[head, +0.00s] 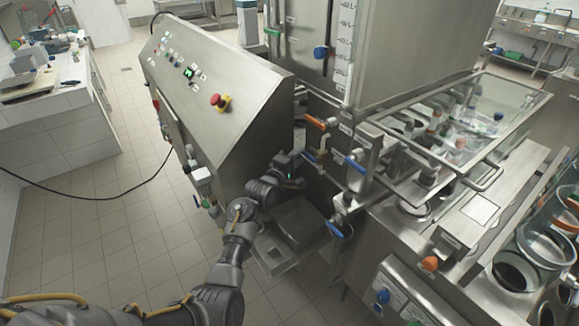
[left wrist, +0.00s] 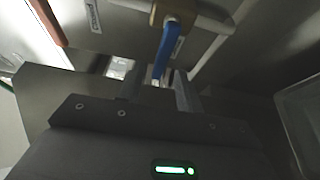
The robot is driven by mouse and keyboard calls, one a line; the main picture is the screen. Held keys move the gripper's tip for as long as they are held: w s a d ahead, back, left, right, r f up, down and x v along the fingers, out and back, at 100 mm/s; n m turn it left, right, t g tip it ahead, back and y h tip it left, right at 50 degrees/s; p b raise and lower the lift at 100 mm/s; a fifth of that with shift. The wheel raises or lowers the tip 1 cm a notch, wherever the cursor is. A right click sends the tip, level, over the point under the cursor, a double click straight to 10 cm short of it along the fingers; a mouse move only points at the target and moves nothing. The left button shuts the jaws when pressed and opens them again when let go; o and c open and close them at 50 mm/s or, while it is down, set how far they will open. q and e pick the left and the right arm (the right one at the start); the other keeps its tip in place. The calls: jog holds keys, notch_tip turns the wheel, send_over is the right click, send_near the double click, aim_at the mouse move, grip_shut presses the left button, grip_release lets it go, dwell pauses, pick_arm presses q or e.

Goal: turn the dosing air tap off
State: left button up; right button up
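A tap with a blue lever (left wrist: 168,48) on a brass body shows at the top of the left wrist view. Its lower end is between the two fingers of my left gripper (left wrist: 160,88), which are apart; I cannot tell if they touch it. In the head view my left gripper (head: 297,175) is at the machine's front, just below a small blue lever (head: 309,156). My right gripper is not in view.
An orange lever (head: 314,122) is above, and another blue lever (head: 355,162) is to the right. A lower blue handle (head: 335,229) is near a steel tray (head: 274,262). The sloped control cabinet (head: 215,80) stands left of my gripper. Tiled floor (head: 90,235) is free at left.

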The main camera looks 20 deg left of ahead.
pick_arm(q)
jog(key=shift+b+v, duration=0.35)
jog(key=shift+v, duration=2.4)
